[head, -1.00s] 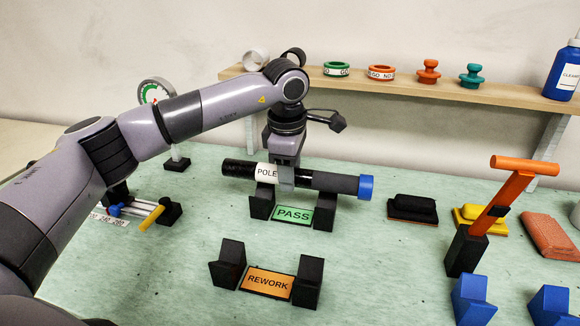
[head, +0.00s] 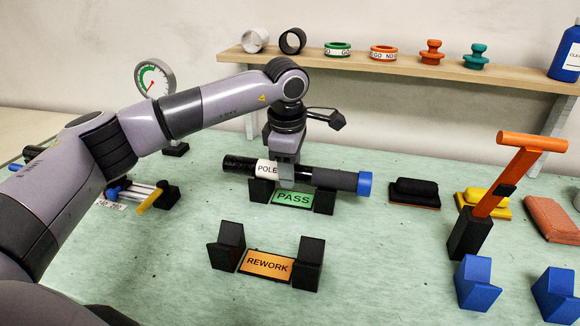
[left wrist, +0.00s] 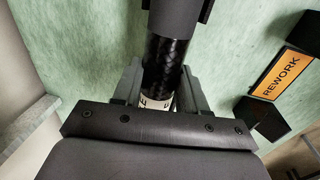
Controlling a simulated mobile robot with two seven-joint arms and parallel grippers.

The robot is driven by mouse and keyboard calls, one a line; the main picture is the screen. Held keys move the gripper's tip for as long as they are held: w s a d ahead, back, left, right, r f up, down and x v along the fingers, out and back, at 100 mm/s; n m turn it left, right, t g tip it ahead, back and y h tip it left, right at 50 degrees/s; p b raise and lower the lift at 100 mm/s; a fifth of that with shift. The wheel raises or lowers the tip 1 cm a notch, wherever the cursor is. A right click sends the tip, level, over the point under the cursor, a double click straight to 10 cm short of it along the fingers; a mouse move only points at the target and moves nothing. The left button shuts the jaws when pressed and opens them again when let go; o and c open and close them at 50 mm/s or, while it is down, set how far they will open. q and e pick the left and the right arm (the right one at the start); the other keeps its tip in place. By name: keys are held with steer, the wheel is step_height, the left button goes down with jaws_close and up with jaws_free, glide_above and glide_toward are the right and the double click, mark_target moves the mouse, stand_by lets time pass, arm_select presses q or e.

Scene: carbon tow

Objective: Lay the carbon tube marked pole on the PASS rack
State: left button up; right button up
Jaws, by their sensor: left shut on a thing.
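The carbon tube marked POLE (head: 334,180) is black with a white label at its left part and a blue cap at its right end. It lies level across the two black blocks of the PASS rack (head: 292,198), which has a green sign. My left gripper (head: 287,180) is shut on the tube from above, near the label. In the left wrist view the tube (left wrist: 165,65) runs between the fingers (left wrist: 160,95). Whether the tube fully touches both blocks is hard to tell. My right gripper is not in view.
The REWORK rack (head: 266,264) stands empty in front of the PASS rack. Blue blocks (head: 476,283), an orange-handled tool (head: 500,190) and dark and yellow pads stand to the right. A wall shelf (head: 400,66) holds rings and plugs. A dial gauge (head: 153,79) stands at the left.

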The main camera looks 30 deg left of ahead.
arm_select(q)
steer(key=shift+f, duration=0.25)
steer(key=o, duration=1.7)
steer(key=shift+f, duration=0.1)
steer(key=shift+o, duration=0.2)
steer(key=shift+r+p, duration=1.05)
steer(key=shift+r, duration=0.5)
steer(key=shift+r+p, duration=1.55)
steer(key=shift+r, duration=0.5)
steer(key=shift+s+f, duration=0.1)
